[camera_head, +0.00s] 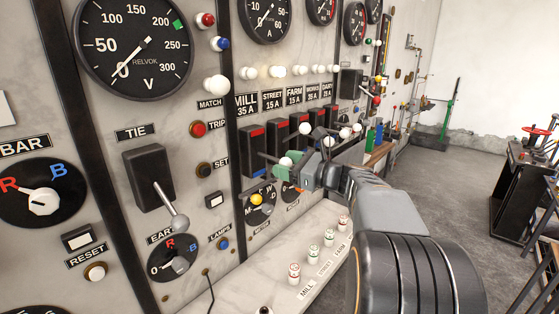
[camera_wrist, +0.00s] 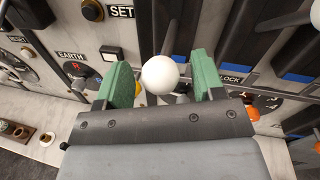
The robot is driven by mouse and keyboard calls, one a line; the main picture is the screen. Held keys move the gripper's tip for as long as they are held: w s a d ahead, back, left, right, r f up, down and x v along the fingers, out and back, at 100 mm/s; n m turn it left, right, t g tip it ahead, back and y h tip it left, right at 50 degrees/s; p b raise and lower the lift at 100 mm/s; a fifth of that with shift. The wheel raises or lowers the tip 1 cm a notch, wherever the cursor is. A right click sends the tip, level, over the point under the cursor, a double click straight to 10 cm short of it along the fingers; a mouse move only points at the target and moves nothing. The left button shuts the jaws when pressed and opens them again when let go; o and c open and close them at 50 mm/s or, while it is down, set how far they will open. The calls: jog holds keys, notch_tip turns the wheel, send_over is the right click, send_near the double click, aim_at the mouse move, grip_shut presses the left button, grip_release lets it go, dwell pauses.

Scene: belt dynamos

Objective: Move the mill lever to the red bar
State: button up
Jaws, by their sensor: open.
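The mill switch (camera_head: 254,143) is a black box below the MILL 35 A label, with a red bar (camera_head: 258,132) near its top. Its lever ends in a white ball knob (camera_head: 286,161), standing out from the panel. My gripper (camera_head: 288,173) is open at this knob. In the wrist view the white knob (camera_wrist: 160,75) sits between the two green fingertips of my gripper (camera_wrist: 163,82), with a gap visible on each side. The knob hides part of the lever behind it.
Similar switches with white-knobbed levers stand close on the right, including the one by the knob (camera_head: 305,128). A yellow lamp (camera_head: 256,199) and a dial (camera_head: 262,211) lie below. The tie lever (camera_head: 172,206) juts out at left. Open floor (camera_head: 440,195) lies right.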

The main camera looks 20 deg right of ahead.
aim_at(273, 159)
jog(key=shift+x, duration=1.05)
grip_shut()
jog(key=shift+a, duration=0.1)
jog(key=shift+r, duration=0.1)
